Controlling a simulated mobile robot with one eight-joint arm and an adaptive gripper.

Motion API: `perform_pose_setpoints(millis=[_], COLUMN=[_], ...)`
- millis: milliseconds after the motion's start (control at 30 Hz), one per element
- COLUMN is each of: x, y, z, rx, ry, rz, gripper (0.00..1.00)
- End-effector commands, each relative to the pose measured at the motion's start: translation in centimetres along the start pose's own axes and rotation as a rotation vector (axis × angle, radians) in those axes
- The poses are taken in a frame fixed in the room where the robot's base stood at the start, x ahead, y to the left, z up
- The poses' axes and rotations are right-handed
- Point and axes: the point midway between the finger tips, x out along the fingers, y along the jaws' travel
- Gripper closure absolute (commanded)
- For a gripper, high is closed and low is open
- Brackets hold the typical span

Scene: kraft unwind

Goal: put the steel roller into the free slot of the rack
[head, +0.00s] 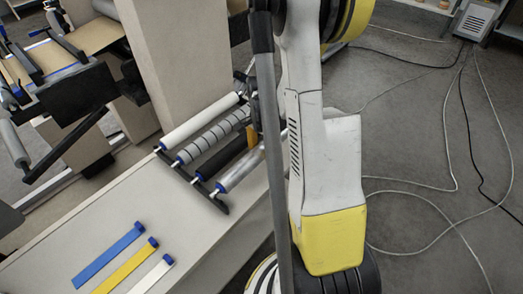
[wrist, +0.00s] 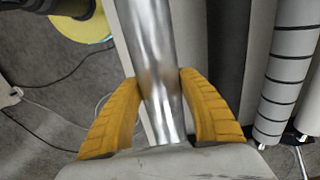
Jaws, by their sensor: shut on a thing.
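The steel roller (wrist: 150,45) is a shiny metal cylinder, gripped between the two yellow fingers of my gripper (wrist: 159,84) in the wrist view. In the head view the steel roller (head: 240,169) lies along the near side of the dark rack (head: 214,200), parallel to the other rollers. I cannot tell whether its ends rest in the slot or hang just above it. The rack holds a white roller (head: 199,120), a grey roller with black stripes (head: 208,135) and a black roller (head: 222,157). My arm hides the roller's far end and most of my gripper in the head view.
The rack stands on a pale bench (head: 120,225). Blue (head: 108,255), yellow (head: 126,266) and white (head: 150,275) strips lie at its front. A beige post (head: 175,50) rises behind the rack. Cables (head: 450,140) cross the floor at the right.

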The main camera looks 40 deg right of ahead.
Motion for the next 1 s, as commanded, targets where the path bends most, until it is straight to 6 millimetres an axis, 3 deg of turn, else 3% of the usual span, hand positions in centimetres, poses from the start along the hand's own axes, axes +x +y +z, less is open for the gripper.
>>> perform_pose_setpoints(millis=[700,1000], x=[3.1,3.4], y=[0.0,0.0], z=[0.0,0.0], rx=[-0.001,-0.001], ry=[0.0,0.0], rz=[0.0,0.0], gripper=[0.94,0.94])
